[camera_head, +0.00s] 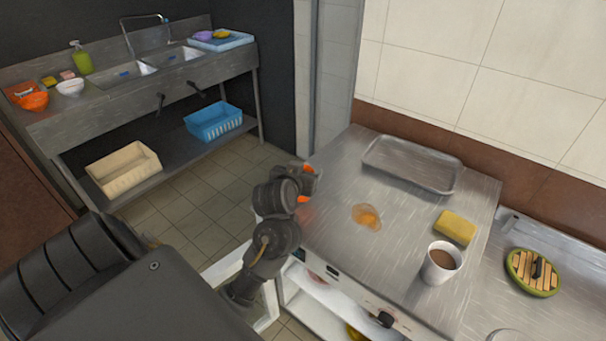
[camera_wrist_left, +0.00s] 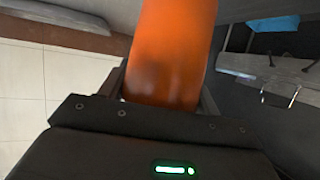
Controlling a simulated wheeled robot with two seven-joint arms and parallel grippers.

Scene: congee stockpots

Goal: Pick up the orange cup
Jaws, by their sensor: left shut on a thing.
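My left gripper (camera_wrist_left: 163,95) is shut on the orange cup (camera_wrist_left: 175,45), which fills the middle of the left wrist view between the two fingers. In the head view my left arm comes in from the left, and the gripper (camera_head: 308,183) is at the left edge of the steel counter. Only small orange parts of the cup (camera_head: 306,199) show there, the rest being hidden by the gripper. I cannot tell how high the cup is above the counter. My right gripper is not in view.
The steel counter (camera_head: 335,220) holds a metal tray (camera_head: 410,168), an orange-brown spill (camera_head: 367,216), a yellow sponge (camera_head: 455,227) and a white cup with brown liquid (camera_head: 439,266). A sink unit (camera_head: 200,85) stands at back left, with tiled floor between.

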